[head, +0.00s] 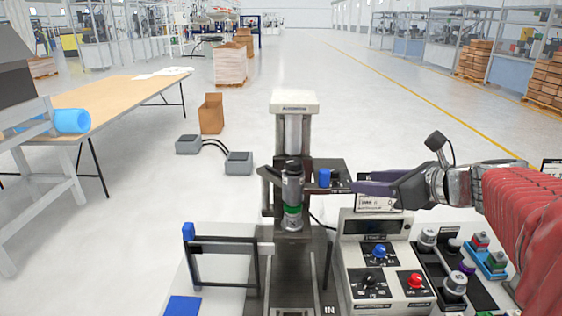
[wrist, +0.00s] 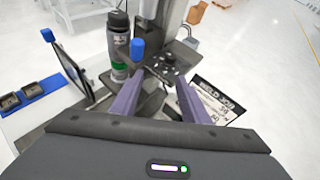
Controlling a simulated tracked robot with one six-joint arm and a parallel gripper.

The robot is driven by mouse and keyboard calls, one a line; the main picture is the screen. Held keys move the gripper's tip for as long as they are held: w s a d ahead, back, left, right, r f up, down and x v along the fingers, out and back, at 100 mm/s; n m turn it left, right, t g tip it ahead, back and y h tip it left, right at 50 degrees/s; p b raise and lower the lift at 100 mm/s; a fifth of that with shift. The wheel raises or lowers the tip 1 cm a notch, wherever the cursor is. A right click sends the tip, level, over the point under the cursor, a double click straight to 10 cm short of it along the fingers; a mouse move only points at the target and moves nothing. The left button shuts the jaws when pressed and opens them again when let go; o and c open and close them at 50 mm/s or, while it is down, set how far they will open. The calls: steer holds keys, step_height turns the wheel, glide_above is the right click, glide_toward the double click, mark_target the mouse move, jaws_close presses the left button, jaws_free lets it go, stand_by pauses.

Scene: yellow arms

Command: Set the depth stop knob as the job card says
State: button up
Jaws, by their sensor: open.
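My gripper (head: 358,188) reaches in from the right, its purple fingers apart and empty. In the wrist view the fingers (wrist: 161,77) point toward a black plate with a dark round dial (wrist: 168,66). A blue knob-like piece (head: 325,178) stands by this plate, left of the fingertips and apart from them; it also shows in the wrist view (wrist: 137,48). I cannot read a label saying which part is the depth stop knob. The job card (wrist: 212,100) lies right of the fingers with bold print, only partly legible. The head view shows a white card (head: 372,204) below the gripper.
A press column with a white head (head: 294,103) stands centrally, with a grey green-banded cylinder (head: 292,205) in front. A control box (head: 390,301) carries blue, red and black knobs. A blue-tipped frame (head: 222,241) stands at left.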

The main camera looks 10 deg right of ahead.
mark_target(338, 172)
steer(key=shift+w+d+r+m+t, duration=0.15)
steer(key=shift+d+r+m+t, duration=0.1)
steer(key=shift+d+m, duration=0.2)
steer(key=shift+w+d+r+m+t, duration=0.2)
steer(key=shift+d+m, duration=0.15)
steer(key=shift+d, duration=0.2)
steer(key=x, duration=1.3)
steer(key=shift+w+a+f, duration=0.2)
steer(key=shift+f, duration=0.1)
steer(key=shift+c, duration=0.4)
steer(key=c, duration=0.9)
steer(key=shift+d, duration=0.3)
jaws_close()
steer(key=shift+a, duration=0.15)
